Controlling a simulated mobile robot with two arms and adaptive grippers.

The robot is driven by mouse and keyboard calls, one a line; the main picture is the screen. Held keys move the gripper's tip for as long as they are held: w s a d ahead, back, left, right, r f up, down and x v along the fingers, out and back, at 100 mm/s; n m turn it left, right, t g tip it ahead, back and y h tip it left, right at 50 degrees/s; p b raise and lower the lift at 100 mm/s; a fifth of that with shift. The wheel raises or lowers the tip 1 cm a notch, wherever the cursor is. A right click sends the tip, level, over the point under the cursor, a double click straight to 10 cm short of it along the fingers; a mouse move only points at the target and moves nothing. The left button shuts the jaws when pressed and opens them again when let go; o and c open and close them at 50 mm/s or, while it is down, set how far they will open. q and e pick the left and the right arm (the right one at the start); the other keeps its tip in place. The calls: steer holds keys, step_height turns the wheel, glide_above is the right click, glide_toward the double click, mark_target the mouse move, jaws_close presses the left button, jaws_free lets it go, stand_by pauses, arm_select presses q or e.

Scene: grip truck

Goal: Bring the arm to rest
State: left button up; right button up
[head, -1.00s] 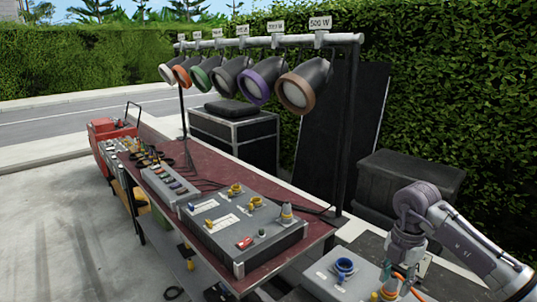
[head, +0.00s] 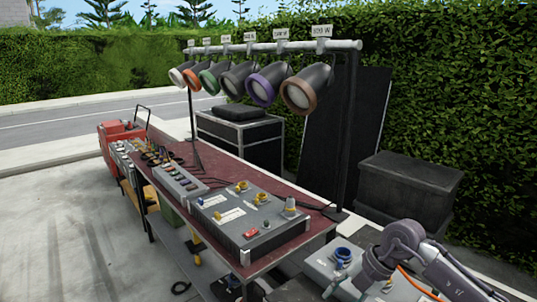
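One of my arms (head: 408,240) shows at the lower right of the head view, coming in from the right, so it is my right arm. It is bent, with its wrist hanging over a grey box (head: 318,259) that carries a blue round fitting. An orange cable runs beside the arm. The fingertips of my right gripper are not visible, so its opening cannot be seen. My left arm and gripper are out of the picture.
A dark red table (head: 297,241) bears a grey control box (head: 231,236) with yellow knobs. Several lamps hang from a rail (head: 270,47) above it. A dark case (head: 405,195) stands behind my arm, before a hedge. Open pavement (head: 60,235) lies to the left.

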steer(key=s+a+r+t+y, duration=0.2)
steer(key=a+r+y, duration=0.2)
steer(key=a+y, duration=0.3)
steer(key=s+a+r+t+y, duration=0.15)
steer(key=a+r+y, duration=0.3)
steer(key=a, duration=0.45)
step_height(320, 180, up, 5)
steer(key=d+m+t, duration=0.3)
steer(key=m+t, duration=0.4)
steer(key=t, duration=0.2)
steer(key=d+f+m+t+h, duration=0.5)
steer(key=d+f+m+h, duration=0.2)
steer(key=d+m+h, duration=0.7)
steer(key=s+d+f+m+g+h, duration=0.3)
steer(key=s+f+m+g+h, duration=0.15)
steer(key=f, duration=0.55)
steer(key=s+f+g+y, duration=0.1)
steer(key=s+f+g, duration=0.45)
steer(key=s, duration=0.55)
steer(key=s+f+g+y, duration=0.1)
steer(key=s+f+g, duration=0.5)
steer(key=s, duration=0.5)
step_height(320, 180, down, 27)
steer(key=s, duration=0.1)
steer(key=s+d+f+g, duration=0.1)
steer(key=s+d+f, duration=0.2)
steer(key=s+f, duration=1.2)
steer(key=shift+s+d+f+g+h, duration=0.2)
steer(key=shift+s+f+g+h, duration=0.15)
steer(key=shift+s, duration=0.45)
